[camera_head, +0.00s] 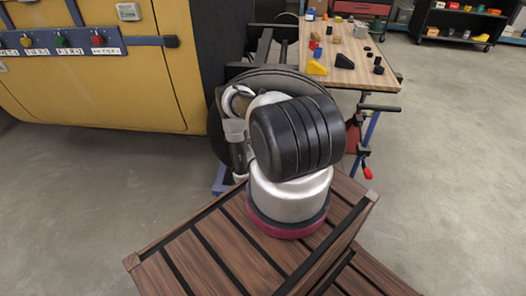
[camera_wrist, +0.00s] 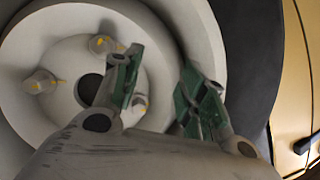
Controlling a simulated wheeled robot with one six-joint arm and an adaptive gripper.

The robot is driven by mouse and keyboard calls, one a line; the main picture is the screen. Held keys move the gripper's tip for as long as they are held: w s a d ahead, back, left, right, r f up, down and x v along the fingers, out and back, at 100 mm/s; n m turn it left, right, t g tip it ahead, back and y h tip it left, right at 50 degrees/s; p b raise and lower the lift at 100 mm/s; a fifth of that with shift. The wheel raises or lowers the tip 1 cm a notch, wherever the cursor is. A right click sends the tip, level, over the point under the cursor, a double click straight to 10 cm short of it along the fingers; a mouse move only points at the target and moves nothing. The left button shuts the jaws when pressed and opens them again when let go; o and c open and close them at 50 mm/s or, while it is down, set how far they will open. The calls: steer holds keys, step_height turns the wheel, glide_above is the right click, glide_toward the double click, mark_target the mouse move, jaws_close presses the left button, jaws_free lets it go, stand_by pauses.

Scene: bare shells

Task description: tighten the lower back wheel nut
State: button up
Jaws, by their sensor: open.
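The wheel fills much of the wrist view, with a pale rim (camera_wrist: 205,35), a dark tyre (camera_wrist: 250,70) and a dark centre hole. Three nuts with yellow marks show on its hub: an upper nut (camera_wrist: 103,44), a left nut (camera_wrist: 40,82) and a right nut (camera_wrist: 140,104), partly hidden by a finger. I cannot tell which is the lower back one. My gripper (camera_wrist: 162,66) is open, its green-padded fingers in front of the hub and rim, with no nut between them. In the head view, my arm hides the gripper and most of the wheel (camera_head: 290,75).
A wooden workbench (camera_head: 375,65) with small blocks and a red-handled clamp (camera_head: 368,173) stands beyond the wheel. Grey floor is clear on the right.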

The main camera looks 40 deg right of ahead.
steer(key=s+d+f+n+g+h, duration=0.2)
steer(key=s+d+f+n+g, duration=0.1)
steer(key=s+n+g, duration=0.1)
steer(key=w+d+f+n, duration=0.1)
steer(key=w+d+f, duration=0.2)
steer(key=w+d, duration=0.1)
steer(key=shift+w+d+g, duration=0.3)
steer(key=shift+d, duration=0.15)
jaws_close()
